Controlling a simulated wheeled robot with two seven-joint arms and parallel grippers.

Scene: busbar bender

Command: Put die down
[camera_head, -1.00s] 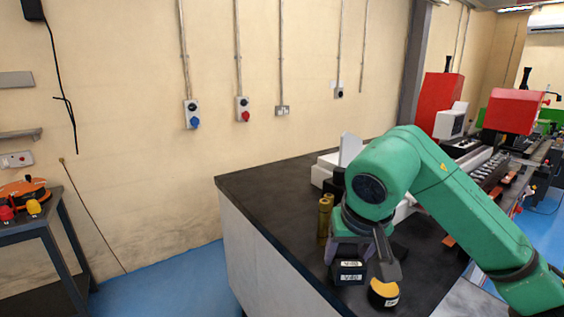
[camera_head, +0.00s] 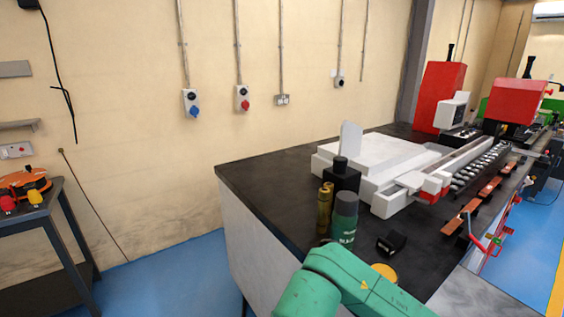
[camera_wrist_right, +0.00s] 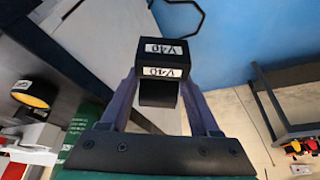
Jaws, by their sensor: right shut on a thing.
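A black die (camera_wrist_right: 163,50) with white V-40 labels is held between the purple fingers of my right gripper (camera_wrist_right: 160,84) in the right wrist view. The gripper is shut on it. Blue floor and the bench side show behind the die there, and I cannot tell its height. In the head view the gripper and this die are out of sight; only my green right arm shows at the bottom. Another small black block (camera_head: 391,243) lies on the dark bench top (camera_head: 270,190). My left gripper is in neither view.
A yellow-topped round piece (camera_head: 384,272) sits near the bench front, beside my arm. A green cylinder (camera_head: 345,218), brass cylinders (camera_head: 325,208) and a white machine (camera_head: 375,158) stand further back. The bench's left corner is clear. A side table (camera_head: 35,213) stands at left.

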